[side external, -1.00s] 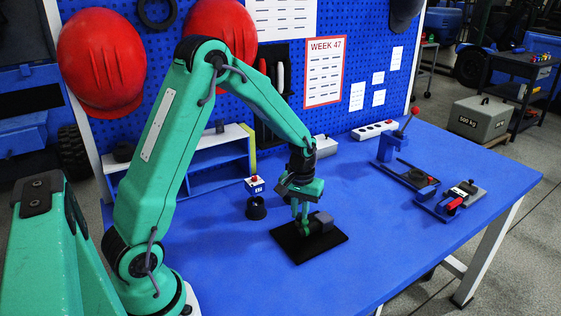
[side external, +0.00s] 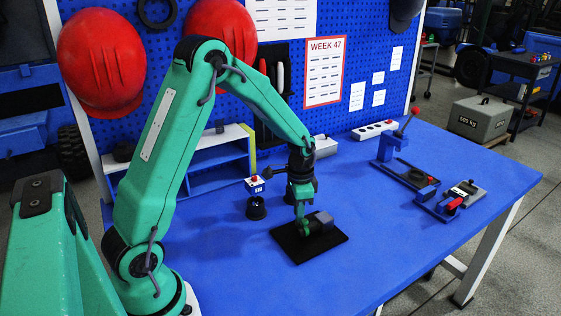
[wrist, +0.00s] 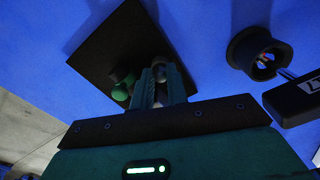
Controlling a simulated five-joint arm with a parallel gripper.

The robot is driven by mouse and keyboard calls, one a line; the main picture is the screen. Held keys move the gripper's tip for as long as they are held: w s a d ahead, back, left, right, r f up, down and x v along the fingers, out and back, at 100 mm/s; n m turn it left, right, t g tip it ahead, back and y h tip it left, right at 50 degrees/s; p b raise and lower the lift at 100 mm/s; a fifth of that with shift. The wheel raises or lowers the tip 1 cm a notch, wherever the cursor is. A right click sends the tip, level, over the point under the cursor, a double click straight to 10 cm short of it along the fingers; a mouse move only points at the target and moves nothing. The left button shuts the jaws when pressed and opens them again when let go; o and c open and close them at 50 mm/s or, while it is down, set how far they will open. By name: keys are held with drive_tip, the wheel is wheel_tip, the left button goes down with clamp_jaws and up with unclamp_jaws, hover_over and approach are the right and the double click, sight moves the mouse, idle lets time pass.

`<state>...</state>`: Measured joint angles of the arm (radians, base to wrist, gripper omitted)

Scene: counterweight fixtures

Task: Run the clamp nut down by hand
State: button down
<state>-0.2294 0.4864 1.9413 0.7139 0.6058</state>
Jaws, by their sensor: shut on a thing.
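A black base plate (side external: 330,240) lies on the blue bench and bears a dark grey block (side external: 322,218) and a small green knobbed part (side external: 305,229). My gripper (side external: 301,214) points down over the plate, its fingertips at the clamp beside the block. In the wrist view my gripper (wrist: 160,80) is shut on a small greyish rounded piece (wrist: 160,72), which I take as the clamp nut. The fingers hide most of it. Green knobs (wrist: 122,84) show just left of the fingers. The thread under the nut is hidden, so its height cannot be told.
A blue shelf (side external: 215,165) stands at the back left. Fixtures with a red-knobbed lever (side external: 388,150) stand at the right. The front bench is clear.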

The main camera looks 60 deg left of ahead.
drive_tip(key=m, duration=0.7)
drive_tip(key=shift+w+a, duration=0.1)
drive_tip(key=m, duration=0.6)
drive_tip(key=shift+w+m, duration=0.15)
drive_tip(key=shift+m, duration=0.15)
drive_tip(key=c, duration=1.4)
unclamp_jaws()
drive_tip(key=shift+r, duration=0.1)
drive_tip(key=shift+r, duration=3.85)
drive_tip(key=shift+r, duration=0.1)
